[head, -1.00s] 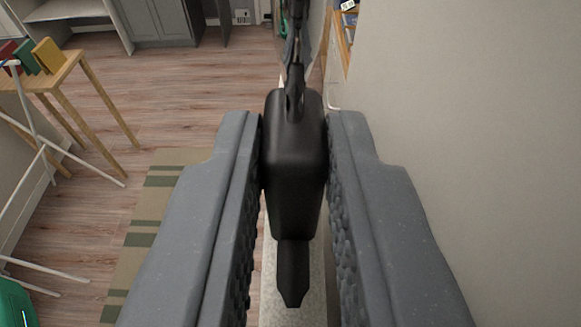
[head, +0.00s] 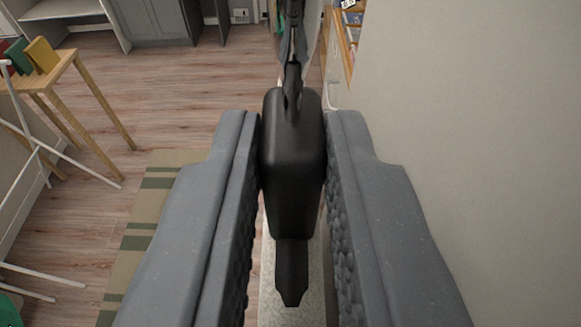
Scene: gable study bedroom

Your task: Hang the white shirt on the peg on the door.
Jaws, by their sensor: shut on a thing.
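My gripper (head: 293,215) is shut on a black handle-like piece (head: 293,160), with a jaw pressed to each side. The piece narrows to a blunt tip towards me and to a thin dark stem (head: 292,90) away from me. A thin pale grey-white sheet edge (head: 312,40) shows beside the stem at the top; I cannot tell whether it is the white shirt. I cannot make out the door or the peg.
A plain wall (head: 470,120) stands close on the right, with a wooden shelf (head: 346,45) beyond it. A wooden table (head: 75,60) with several coloured books and a white rack (head: 40,150) stand left. A striped rug (head: 150,215) lies on open wood floor. A pale speckled strip (head: 310,285) shows below.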

